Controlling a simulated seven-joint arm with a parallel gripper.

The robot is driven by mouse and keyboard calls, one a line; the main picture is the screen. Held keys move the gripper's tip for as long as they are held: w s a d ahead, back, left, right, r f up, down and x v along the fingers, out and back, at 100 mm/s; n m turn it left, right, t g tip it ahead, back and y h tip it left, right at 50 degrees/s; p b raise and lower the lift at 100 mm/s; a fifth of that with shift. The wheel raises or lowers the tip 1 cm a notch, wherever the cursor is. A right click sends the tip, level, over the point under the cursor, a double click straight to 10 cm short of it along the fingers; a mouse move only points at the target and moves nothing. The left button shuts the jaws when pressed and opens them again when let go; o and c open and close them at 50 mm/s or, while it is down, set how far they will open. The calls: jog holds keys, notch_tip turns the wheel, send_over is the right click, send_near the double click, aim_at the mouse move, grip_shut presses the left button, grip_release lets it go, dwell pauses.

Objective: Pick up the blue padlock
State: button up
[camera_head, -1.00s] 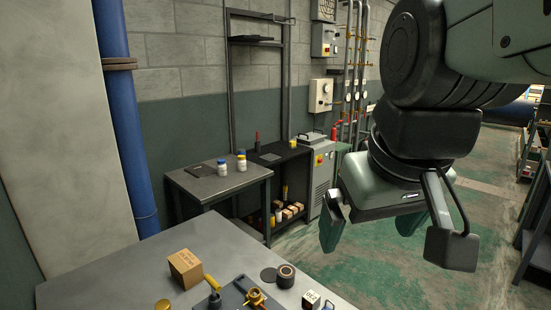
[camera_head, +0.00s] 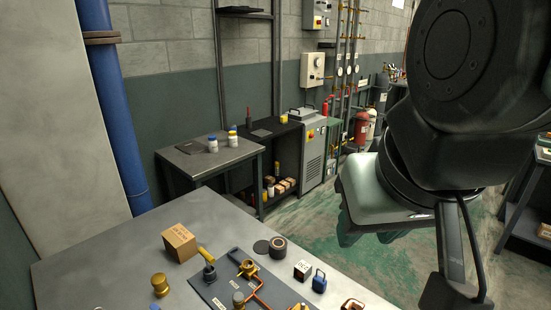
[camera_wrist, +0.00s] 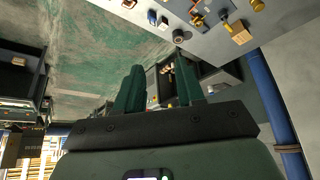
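The blue padlock (camera_head: 319,282) stands on the grey table (camera_head: 95,255) near its right edge in the head view, beside a small white-and-black cube (camera_head: 302,270). My gripper (camera_head: 405,265) is in the air to the right of the padlock and apart from it. In the wrist view my gripper (camera_wrist: 160,88) has its two dark green fingers spread with nothing between them.
Also on the table are a cardboard box (camera_head: 180,243), a tape roll (camera_head: 278,247), a brass weight (camera_head: 160,285) and a dark board (camera_head: 228,290) with brass valves and copper pipe. Behind stands a side table (camera_head: 190,157) with bottles. Green floor is open to the right.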

jog(key=w+a+f+m+g+y, duration=0.3)
jog(key=w+f+m+g+y, duration=0.3)
jog(key=w+f+m+y, duration=0.8)
jog(key=m+t+h, duration=0.3)
jog(key=m+t, duration=1.2)
jog(key=m, duration=0.2)
send_near(322, 271)
jog(key=shift+r+x, duration=0.25)
jog(key=shift+x, duration=0.8)
jog(key=shift+w+a+f, duration=0.1)
jog(key=shift+f, duration=0.15)
jog(key=x, duration=1)
jog(key=shift+w+f, duration=0.2)
grip_shut()
